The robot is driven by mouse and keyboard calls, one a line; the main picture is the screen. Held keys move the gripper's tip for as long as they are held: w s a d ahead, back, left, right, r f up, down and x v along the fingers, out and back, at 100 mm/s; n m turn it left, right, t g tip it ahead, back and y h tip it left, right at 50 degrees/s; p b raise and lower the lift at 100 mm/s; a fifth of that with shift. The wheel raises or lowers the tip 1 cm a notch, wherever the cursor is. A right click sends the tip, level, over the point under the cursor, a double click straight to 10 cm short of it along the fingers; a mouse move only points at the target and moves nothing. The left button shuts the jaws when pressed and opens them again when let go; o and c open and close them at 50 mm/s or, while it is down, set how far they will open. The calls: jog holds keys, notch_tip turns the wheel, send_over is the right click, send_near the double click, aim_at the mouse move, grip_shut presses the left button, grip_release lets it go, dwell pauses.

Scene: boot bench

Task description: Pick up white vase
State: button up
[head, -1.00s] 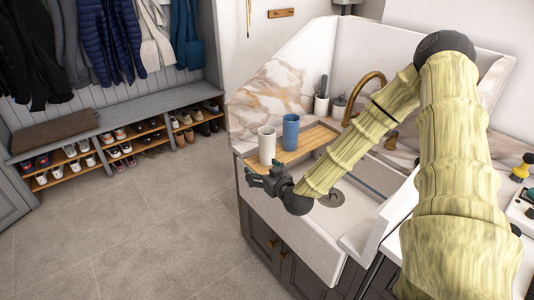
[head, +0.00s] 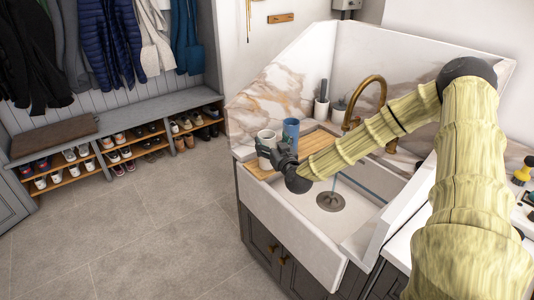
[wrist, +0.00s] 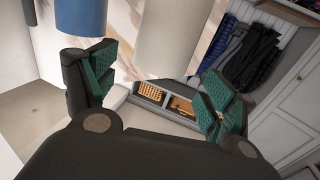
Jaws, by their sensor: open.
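The white vase (head: 265,135) stands upright on a wooden board (head: 318,137) at the left end of the sink. In the wrist view the white vase (wrist: 174,38) shows ahead between the two green-padded fingers of my open gripper (wrist: 160,70), nearer the right finger. I cannot tell whether either finger touches it.
A blue vase (head: 291,132) stands close on the right of the white one and shows beyond the left finger in the wrist view (wrist: 80,16). A brass faucet (head: 374,92) rises behind the sink basin (head: 352,203). Open floor (head: 150,230) lies left.

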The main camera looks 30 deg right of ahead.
aim_at(267, 135)
jog(key=shift+f+p+x, duration=0.15)
jog(key=shift+p+x, duration=0.2)
jog(key=shift+x, duration=0.95)
jog(key=shift+f+p+x, duration=0.1)
jog(key=shift+p+x, duration=0.25)
jog(key=shift+x, duration=1)
jog(key=shift+r, duration=0.1)
grip_shut()
